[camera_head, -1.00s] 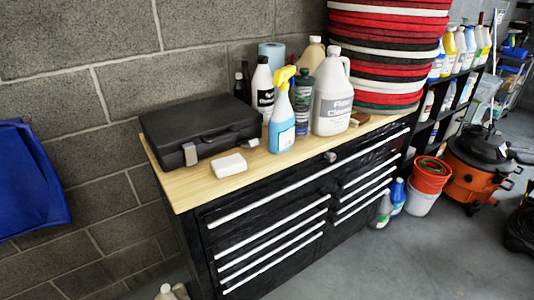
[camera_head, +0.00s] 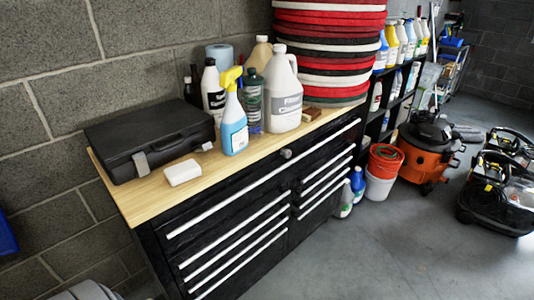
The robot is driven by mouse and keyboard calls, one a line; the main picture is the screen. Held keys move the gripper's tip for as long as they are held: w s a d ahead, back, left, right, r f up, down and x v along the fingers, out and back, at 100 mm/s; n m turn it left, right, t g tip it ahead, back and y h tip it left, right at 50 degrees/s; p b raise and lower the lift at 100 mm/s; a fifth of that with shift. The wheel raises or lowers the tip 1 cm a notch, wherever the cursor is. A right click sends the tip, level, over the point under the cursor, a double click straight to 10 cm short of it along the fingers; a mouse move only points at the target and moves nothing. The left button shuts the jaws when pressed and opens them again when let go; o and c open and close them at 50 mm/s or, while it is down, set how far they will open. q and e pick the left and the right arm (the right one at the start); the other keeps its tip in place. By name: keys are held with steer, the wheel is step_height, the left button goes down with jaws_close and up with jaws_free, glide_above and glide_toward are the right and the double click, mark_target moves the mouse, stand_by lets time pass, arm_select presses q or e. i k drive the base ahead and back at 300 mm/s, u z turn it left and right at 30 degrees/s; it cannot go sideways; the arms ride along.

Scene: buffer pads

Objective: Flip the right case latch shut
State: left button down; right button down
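The black case (camera_head: 150,137) lies closed-looking on the left end of the wooden top of a black drawer cabinet. Its left latch (camera_head: 141,163) is a grey tab lying flat against the front face. Its right latch (camera_head: 207,146) is a small light tab near the front right corner that seems to stick outward from the case; it is too small to be sure of its angle. Neither of my grippers is in view, and nothing touches the case front.
A white block (camera_head: 183,173) lies in front of the case. A blue spray bottle (camera_head: 234,125) and a large white jug (camera_head: 283,95) stand right of it. The cabinet (camera_head: 250,215) has long handles. Open floor (camera_head: 370,260) lies right; an orange vacuum (camera_head: 425,155) stands beyond.

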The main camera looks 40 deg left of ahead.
mark_target(208, 146)
steer(key=z, duration=0.1)
steer(key=i, duration=3.3)
steer(key=u, duration=3.2)
